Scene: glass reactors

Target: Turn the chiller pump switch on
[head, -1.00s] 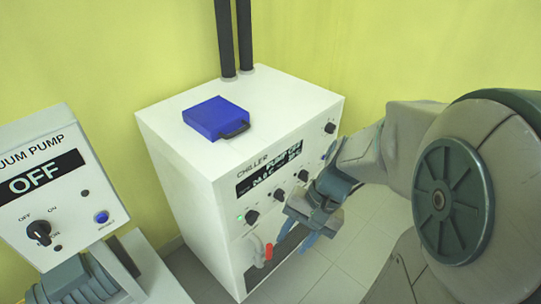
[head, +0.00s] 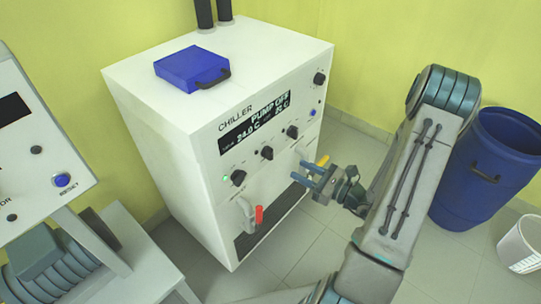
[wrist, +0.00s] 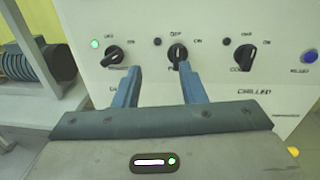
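The chiller (head: 160,140) is a white box in the head view. Its display (head: 255,122) reads PUMP OFF and 24.0 C. Below it is a row of black rotary knobs: left (head: 238,178) with a green lamp, middle (head: 267,153) and right (head: 292,132). In the wrist view these are the left knob (wrist: 112,53), middle knob (wrist: 177,54) and right knob (wrist: 244,56); their name labels are too blurred to read surely. My gripper (head: 303,173) is open and empty in front of the panel. Its blue fingers (wrist: 160,72) point at the middle knob, apart from it.
A red-handled valve (head: 259,215) and a yellow-handled one (head: 323,160) stick out below the knobs. A blue case (head: 190,68) lies on top. The vacuum pump unit (head: 40,150) stands left. A blue barrel (head: 480,180) and white bucket (head: 522,243) stand right on the floor.

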